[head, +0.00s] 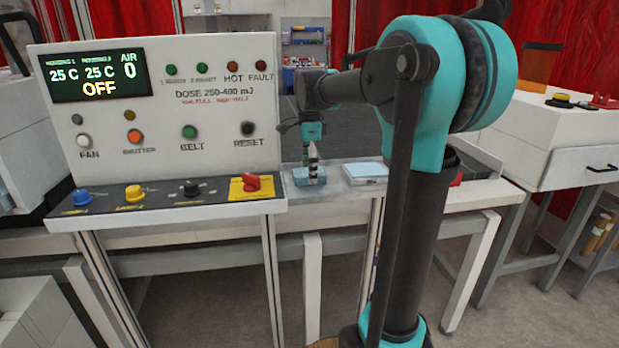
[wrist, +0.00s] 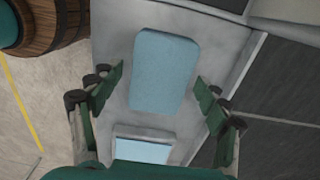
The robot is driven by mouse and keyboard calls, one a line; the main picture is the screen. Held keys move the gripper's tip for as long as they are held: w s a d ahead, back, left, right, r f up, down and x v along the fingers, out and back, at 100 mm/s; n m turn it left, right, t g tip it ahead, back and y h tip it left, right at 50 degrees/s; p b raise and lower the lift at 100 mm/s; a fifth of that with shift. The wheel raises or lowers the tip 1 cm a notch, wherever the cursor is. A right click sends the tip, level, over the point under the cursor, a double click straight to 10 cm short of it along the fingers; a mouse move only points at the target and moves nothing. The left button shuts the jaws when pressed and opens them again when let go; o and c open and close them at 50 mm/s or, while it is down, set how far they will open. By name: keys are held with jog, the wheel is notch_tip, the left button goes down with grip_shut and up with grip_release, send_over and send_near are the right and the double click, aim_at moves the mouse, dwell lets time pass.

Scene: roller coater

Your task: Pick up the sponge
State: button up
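The sponge (wrist: 163,68) is a light blue rounded block lying flat on a grey bench top. In the wrist view it sits between and beyond the two green fingers of my gripper (wrist: 160,80), which are spread wide with nothing between their tips. In the head view my gripper (head: 312,160) points down over the blue sponge (head: 303,179), and its fingers partly hide it. I cannot tell from the head view whether the fingertips touch the sponge.
A pale blue-topped white block (head: 365,171) lies right of the sponge; it also shows in the wrist view (wrist: 142,150). A control panel (head: 165,110) with buttons and knobs stands close on the left. A wooden barrel (wrist: 52,22) stands beyond the bench edge.

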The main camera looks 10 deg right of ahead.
jog(key=c, duration=0.6)
notch_tip(320, 180, up, 20)
dwell(0.5)
